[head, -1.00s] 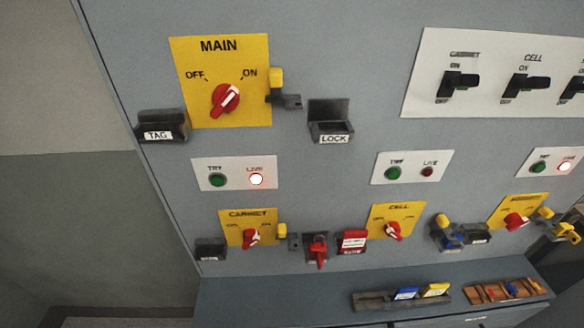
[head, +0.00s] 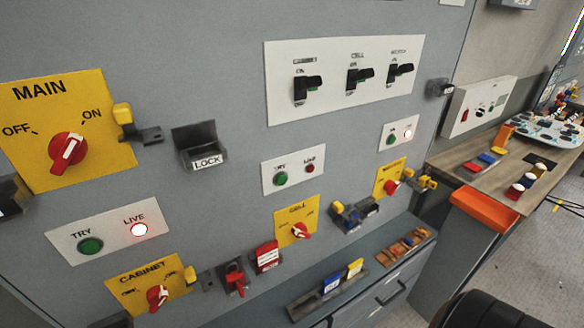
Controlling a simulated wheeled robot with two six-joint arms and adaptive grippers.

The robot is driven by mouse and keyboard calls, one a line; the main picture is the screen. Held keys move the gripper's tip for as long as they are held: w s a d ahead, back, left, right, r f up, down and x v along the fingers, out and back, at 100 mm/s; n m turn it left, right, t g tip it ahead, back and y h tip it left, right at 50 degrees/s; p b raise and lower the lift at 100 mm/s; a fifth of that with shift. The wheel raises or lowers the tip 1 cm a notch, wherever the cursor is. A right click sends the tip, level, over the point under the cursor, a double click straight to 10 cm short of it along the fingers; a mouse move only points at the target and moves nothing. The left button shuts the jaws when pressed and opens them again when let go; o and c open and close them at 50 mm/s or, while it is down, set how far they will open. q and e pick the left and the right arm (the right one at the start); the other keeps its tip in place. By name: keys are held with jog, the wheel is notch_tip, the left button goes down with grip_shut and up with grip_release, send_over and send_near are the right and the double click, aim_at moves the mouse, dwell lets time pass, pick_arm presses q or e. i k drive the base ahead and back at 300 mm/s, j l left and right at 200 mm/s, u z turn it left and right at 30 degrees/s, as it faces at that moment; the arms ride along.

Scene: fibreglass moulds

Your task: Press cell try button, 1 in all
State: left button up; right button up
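The cell try button (head: 281,179) is a round green button on a small white plate (head: 293,170) in the middle of the grey panel. The plate sits above the yellow CELL switch plate (head: 297,222). Its red live lamp (head: 310,168) looks unlit. The red CELL knob (head: 300,231) is on the yellow plate. Neither of my grippers shows in the head view. Nothing touches or covers the try button.
Another try button (head: 90,246) with a lit live lamp (head: 139,230) is at the lower left, below the yellow MAIN plate (head: 50,100). A tray with tags (head: 310,304) stands on the ledge below. A workbench with an orange-edged end (head: 485,208) is at the right.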

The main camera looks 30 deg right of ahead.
aim_at(281, 180)
jog(key=l+z, duration=0.1)
jog(key=z, duration=1)
